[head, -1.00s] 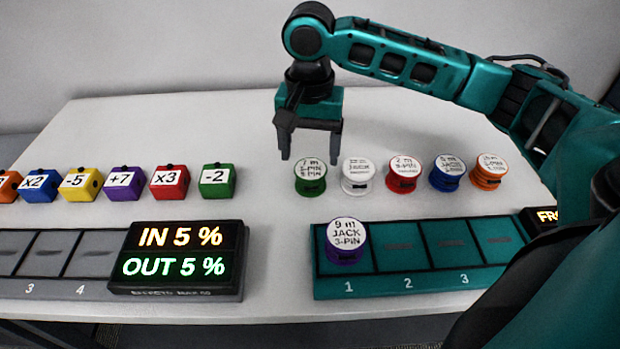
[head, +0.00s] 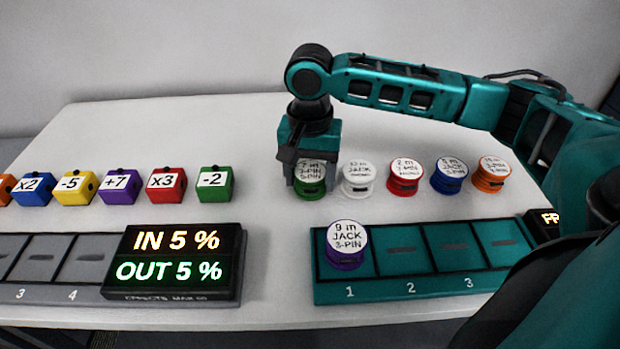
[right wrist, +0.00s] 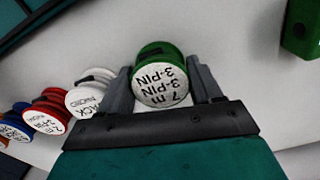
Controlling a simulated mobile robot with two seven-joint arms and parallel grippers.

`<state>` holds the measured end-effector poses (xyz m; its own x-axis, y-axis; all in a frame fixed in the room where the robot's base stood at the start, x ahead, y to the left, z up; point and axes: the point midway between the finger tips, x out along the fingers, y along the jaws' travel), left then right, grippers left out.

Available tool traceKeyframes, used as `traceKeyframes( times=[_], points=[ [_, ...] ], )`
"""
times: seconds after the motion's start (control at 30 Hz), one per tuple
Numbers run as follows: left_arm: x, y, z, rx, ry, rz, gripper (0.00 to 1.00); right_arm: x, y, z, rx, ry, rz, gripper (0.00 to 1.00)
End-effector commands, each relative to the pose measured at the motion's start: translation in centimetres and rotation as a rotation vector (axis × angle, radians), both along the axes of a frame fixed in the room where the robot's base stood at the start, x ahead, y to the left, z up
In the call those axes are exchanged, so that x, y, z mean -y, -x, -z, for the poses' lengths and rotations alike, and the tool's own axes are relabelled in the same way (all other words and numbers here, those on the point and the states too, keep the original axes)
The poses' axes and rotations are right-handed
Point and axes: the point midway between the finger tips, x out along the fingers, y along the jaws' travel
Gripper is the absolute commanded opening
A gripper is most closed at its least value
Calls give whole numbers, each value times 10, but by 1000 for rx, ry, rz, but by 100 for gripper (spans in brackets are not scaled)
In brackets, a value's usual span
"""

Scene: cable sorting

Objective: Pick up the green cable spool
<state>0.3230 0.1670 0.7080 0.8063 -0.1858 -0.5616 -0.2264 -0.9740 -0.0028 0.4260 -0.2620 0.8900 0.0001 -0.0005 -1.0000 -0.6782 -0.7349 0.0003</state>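The green cable spool (head: 309,190) stands upright on the white table, at the left end of a row of spools. Its white label reads 7 m, 3-PIN, 3-PIN. My right gripper (head: 309,178) is lowered over it from above, with one finger on each side. In the right wrist view the green spool (right wrist: 160,80) sits between the two fingers (right wrist: 162,82), which look open around it. I cannot tell whether they touch it. The gripper partly hides the spool in the head view. My left gripper is not in view.
White (head: 357,178), red (head: 404,178), blue (head: 449,176) and orange (head: 490,177) spools stand to the right. A purple spool (head: 346,246) sits in slot 1 of the teal rack (head: 400,289). Coloured cubes, including a green one (head: 215,184), stand left, behind a display (head: 173,262).

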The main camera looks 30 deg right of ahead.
Motion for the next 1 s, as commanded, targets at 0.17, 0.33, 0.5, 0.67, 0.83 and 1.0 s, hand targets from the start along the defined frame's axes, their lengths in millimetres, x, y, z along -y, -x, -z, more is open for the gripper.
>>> traceKeyframes(
  times=[0.17, 0.33, 0.5, 0.67, 0.83, 1.0],
  points=[
    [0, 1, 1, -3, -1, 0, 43, 0, 0, 0, 0, 0, 0, 34],
    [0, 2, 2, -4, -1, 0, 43, 0, 0, -1, 1, 0, 0, 29],
    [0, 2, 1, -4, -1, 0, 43, 0, 0, -3, 1, 0, 0, 29],
    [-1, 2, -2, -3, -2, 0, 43, 0, -1, -16, 3, -2, 0, 29],
    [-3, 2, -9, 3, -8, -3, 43, -1, -1, -49, 5, -2, 0, 29],
    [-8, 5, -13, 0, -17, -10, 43, 0, -1, -94, 6, -1, -1, 29]
  ],
)
